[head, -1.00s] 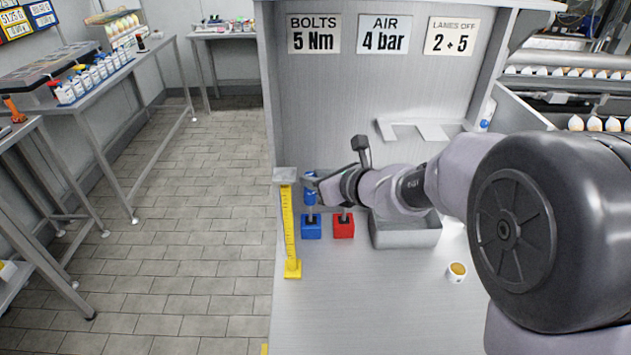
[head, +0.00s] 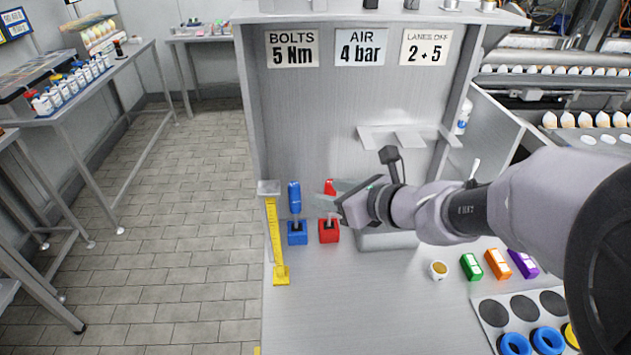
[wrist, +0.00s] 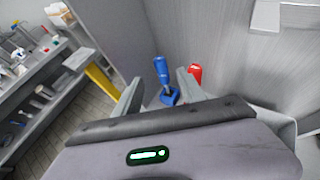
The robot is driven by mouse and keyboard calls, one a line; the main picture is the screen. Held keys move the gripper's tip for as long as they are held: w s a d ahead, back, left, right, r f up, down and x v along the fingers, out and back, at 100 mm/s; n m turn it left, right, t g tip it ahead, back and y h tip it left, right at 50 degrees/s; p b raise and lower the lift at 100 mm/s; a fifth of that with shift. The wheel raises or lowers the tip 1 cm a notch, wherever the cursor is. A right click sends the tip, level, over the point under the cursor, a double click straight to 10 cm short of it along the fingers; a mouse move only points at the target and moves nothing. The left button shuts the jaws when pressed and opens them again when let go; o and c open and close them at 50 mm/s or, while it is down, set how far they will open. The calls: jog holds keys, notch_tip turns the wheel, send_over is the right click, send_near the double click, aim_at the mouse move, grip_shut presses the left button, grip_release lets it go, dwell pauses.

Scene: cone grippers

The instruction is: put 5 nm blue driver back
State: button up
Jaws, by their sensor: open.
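The blue driver (head: 294,196) stands upright in the blue holder (head: 297,238) near the back left of the bench. In the wrist view the blue driver (wrist: 161,68) shows beyond the fingers, seated in its blue base (wrist: 170,98). My gripper (head: 328,193) is open and empty, to the right of the blue driver and apart from it, in front of the red driver. The red driver (head: 330,187) stands in the red holder (head: 329,231), partly hidden by my gripper.
A yellow upright scale (head: 275,240) stands left of the holders. A grey bin (head: 390,241) is behind my arm. The front middle of the bench is clear.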

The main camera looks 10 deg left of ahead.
jog(key=s+d+r+n+g+h, duration=0.1)
jog(key=s+d+r+n+g, duration=0.2)
jog(key=s+n, duration=0.85)
jog(key=s+d+f+n+h, duration=0.1)
jog(key=s+d+n+h, duration=0.5)
jog(key=s+d+n, duration=0.4)
jog(key=s+d, duration=0.2)
jog(key=shift+s+d+f+t+h, duration=0.15)
jog(key=shift+s+d+t+h, duration=0.25)
